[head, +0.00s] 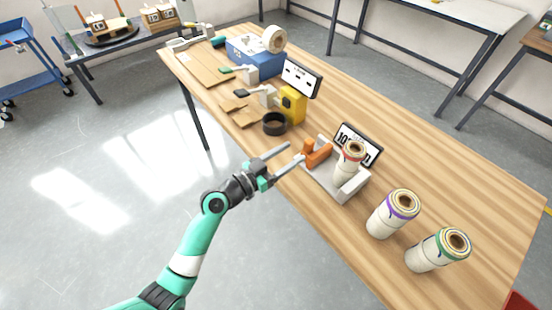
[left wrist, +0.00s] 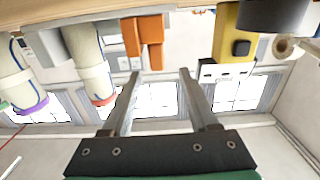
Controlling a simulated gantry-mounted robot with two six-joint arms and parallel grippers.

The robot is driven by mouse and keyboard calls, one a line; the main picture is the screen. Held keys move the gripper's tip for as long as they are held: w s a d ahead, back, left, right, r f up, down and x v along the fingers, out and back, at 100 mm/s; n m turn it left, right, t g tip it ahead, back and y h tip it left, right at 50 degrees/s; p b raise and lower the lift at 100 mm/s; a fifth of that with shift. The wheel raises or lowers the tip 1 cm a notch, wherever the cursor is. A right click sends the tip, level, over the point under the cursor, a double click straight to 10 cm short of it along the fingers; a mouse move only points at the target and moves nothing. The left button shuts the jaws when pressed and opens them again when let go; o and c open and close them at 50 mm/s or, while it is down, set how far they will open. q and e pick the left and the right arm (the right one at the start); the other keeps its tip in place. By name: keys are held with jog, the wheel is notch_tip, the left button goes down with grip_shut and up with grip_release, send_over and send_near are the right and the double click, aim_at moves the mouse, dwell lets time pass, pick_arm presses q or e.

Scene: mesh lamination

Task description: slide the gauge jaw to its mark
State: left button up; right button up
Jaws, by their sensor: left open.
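The gauge (head: 322,183) is a light grey channel at the table's near edge. Its orange jaw (head: 318,153) stands at its left end and also shows in the left wrist view (left wrist: 146,35). A white roll with a red-banded top (head: 350,165) stands in the gauge, right of the jaw. My left gripper (head: 295,153) is open and empty, just off the table edge and left of the jaw. In the left wrist view its fingertips (left wrist: 160,74) point toward the jaw, apart from it. I cannot make out the mark. My right gripper is not in view.
A number display (head: 361,143) stands behind the gauge. Rolls with purple (head: 393,215) and green (head: 437,250) bands stand to the right. A black ring (head: 274,124) and a yellow device (head: 293,105) are to the left. The table's back right is clear.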

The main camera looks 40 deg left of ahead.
pick_arm(q)
jog(key=s, duration=0.6)
jog(key=shift+a, duration=0.45)
